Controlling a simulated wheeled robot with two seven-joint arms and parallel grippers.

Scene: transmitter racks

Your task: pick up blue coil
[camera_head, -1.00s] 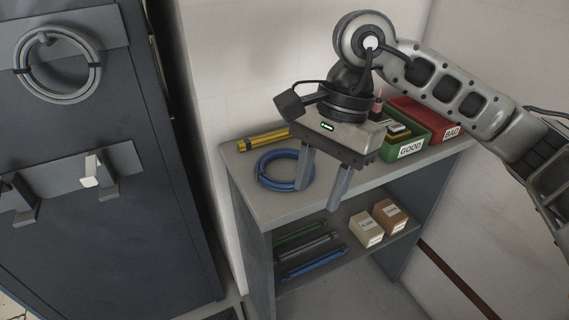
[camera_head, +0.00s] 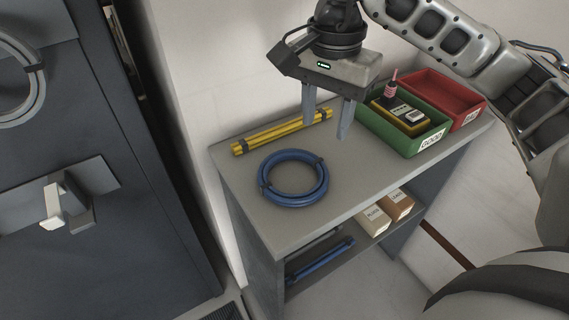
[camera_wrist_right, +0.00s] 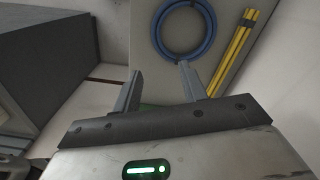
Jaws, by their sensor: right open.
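The blue coil (camera_head: 268,186) lies flat on the grey shelf top, near its front left part. It also shows in the right wrist view (camera_wrist_right: 158,42), beyond the fingertips. My right gripper (camera_head: 326,128) is open and empty. In the head view it appears above and to the right of the coil, apart from it, with its fingers pointing down. In the right wrist view the two fingers (camera_wrist_right: 161,80) stand apart with nothing between them. My left gripper is not in view.
Yellow rods (camera_head: 282,133) lie behind the coil. A green bin (camera_head: 392,142) marked GOOD holds a yellow device, and a red bin (camera_head: 452,95) stands beside it. Small boxes (camera_head: 373,221) and blue rods (camera_head: 320,261) sit on the lower shelf. A dark cabinet (camera_head: 110,240) stands at left.

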